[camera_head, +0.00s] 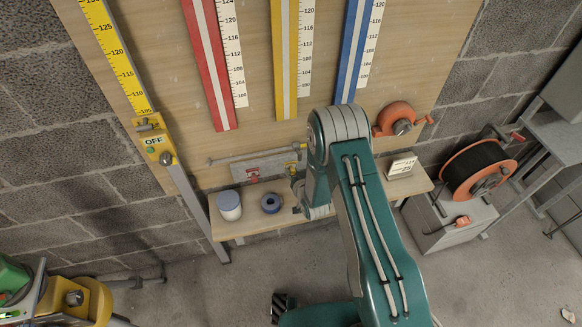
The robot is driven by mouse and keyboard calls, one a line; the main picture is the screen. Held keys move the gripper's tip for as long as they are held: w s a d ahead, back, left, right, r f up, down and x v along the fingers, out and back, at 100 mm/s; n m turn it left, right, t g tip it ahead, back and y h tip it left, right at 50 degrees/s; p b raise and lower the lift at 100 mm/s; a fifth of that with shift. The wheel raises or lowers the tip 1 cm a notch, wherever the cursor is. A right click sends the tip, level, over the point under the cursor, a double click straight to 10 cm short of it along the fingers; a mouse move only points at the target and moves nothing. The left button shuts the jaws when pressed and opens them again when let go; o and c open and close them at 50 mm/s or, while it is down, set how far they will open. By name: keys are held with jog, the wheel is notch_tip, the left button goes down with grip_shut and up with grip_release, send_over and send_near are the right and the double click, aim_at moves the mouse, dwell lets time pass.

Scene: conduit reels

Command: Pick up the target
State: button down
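The task names only a target, and I cannot tell which thing that is. On the wooden bench (232,229) stand a white jar with a blue-grey lid (229,205) and, to its right, a small dark blue ring-shaped roll (271,203). A white printed card or block (402,167) stands at the bench's right part. My teal arm bends down over the bench's middle. My gripper's end (300,209) seems to be just right of the blue roll, mostly hidden by the arm. Its fingers are too small and covered to read. I see nothing clearly held.
An orange-black cable reel (477,170) sits on a grey box at right. Floor left of my arm is mostly clear.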

jog(key=shift+r, duration=0.15)
jog(key=shift+s+r, duration=0.1)
jog(key=shift+r, duration=0.05)
jog(key=r+v, duration=0.1)
jog(key=v, duration=1.5)
jog(key=shift+r, duration=0.2)
